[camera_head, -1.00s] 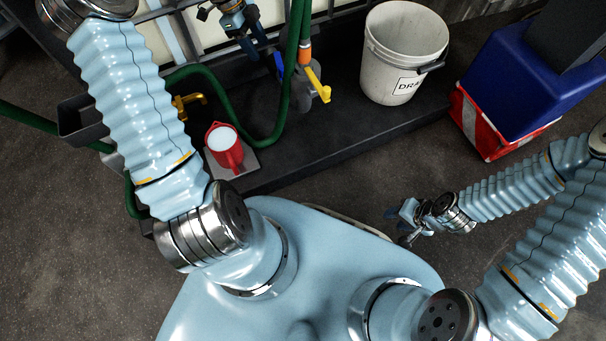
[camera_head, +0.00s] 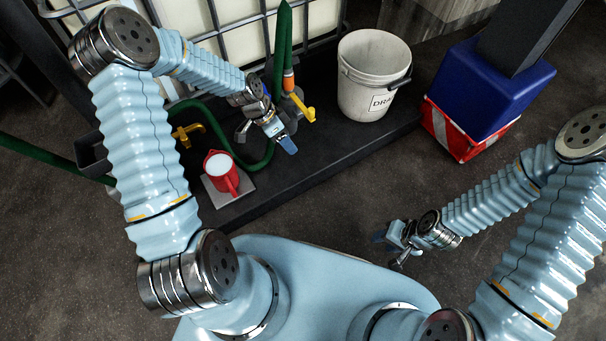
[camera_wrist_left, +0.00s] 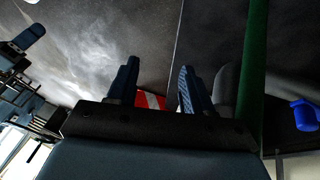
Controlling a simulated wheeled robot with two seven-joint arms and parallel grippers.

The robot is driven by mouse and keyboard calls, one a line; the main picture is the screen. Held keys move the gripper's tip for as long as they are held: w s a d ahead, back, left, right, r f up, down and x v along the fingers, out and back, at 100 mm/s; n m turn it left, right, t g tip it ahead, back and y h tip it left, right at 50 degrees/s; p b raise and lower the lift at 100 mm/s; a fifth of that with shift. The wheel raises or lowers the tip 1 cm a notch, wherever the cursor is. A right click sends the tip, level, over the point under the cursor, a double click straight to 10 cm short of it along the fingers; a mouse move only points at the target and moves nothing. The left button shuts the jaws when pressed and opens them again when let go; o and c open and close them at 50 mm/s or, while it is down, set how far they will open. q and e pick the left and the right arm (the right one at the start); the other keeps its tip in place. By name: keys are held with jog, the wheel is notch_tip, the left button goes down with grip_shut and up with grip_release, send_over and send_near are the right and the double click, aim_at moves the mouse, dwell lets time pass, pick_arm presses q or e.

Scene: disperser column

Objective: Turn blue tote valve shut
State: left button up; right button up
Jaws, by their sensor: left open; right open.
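My left gripper (camera_head: 283,139) is in front of the tote, beside the green hose and the yellow-handled valve (camera_head: 302,107). It is open, and no valve is between its fingers. In the left wrist view my left gripper (camera_wrist_left: 160,88) shows two spread fingers. A blue handle (camera_wrist_left: 305,113) is at the right edge of that view, beyond the green hose and outside the fingers. In the head view the blue handle is mostly hidden behind my left wrist. My right gripper (camera_head: 397,236) is open and empty over the floor, away from the tote.
A red jug (camera_head: 221,172) stands on a grey plate near another yellow handle (camera_head: 187,132). The green hose (camera_head: 278,60) hangs close to my left gripper. A white drain bucket (camera_head: 372,75) stands to the right. A blue bin (camera_head: 490,85) sits on a red-and-white base.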

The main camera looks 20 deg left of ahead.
pick_arm(q)
jog(key=s+d+f+n+p, duration=0.3)
jog(key=s+d+n, duration=0.2)
jog(key=s+d, duration=0.3)
jog(key=shift+s+n, duration=0.2)
jog(key=shift+n, duration=0.2)
jog(key=shift+c, duration=0.4)
